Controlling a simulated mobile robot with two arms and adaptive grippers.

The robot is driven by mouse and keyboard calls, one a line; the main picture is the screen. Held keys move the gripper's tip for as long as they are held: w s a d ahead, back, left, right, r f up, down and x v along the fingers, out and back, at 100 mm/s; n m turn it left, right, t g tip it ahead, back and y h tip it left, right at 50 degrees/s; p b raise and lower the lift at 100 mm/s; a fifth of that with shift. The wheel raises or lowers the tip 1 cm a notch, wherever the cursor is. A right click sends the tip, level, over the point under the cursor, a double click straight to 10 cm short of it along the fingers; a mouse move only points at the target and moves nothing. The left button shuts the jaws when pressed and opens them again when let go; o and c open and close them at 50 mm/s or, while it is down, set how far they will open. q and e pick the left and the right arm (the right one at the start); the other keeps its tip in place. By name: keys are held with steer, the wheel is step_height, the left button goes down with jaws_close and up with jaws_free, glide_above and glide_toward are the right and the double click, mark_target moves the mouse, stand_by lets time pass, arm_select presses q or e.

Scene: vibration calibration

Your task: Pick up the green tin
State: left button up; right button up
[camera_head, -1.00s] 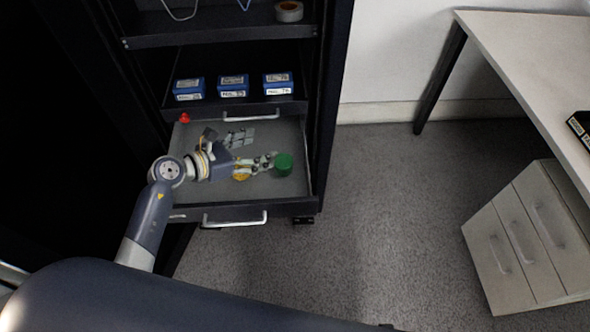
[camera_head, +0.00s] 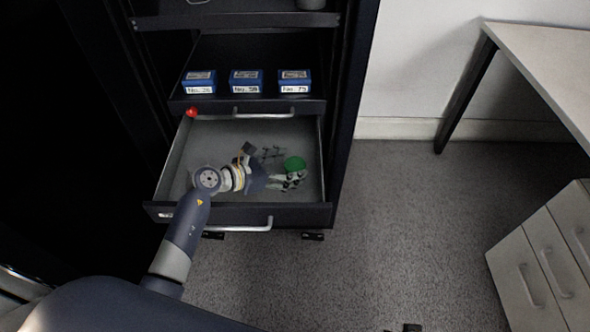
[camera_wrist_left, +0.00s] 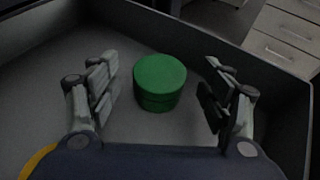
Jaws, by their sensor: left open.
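The green tin (camera_head: 294,163) is a short round can in the open grey drawer (camera_head: 230,131), toward its right side. In the left wrist view the green tin (camera_wrist_left: 159,80) stands upright on the drawer floor, a little ahead of and between my fingers. My left gripper (camera_head: 293,178) reaches into the drawer beside the tin. It is open, and the left wrist view shows the left gripper (camera_wrist_left: 162,88) with a gap between each finger and the tin. My right gripper is not in view.
Drawer walls (camera_wrist_left: 285,80) surround the tin, with one close on the right. A red object (camera_head: 191,112) sits at the drawer's back left corner. Blue boxes (camera_head: 246,82) stand on the shelf above. A yellow object (camera_wrist_left: 38,162) shows at lower left.

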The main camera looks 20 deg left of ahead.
arm_select(q)
steer(key=shift+x, duration=1.2)
steer(key=c, duration=1.2)
steer(key=shift+r, duration=0.15)
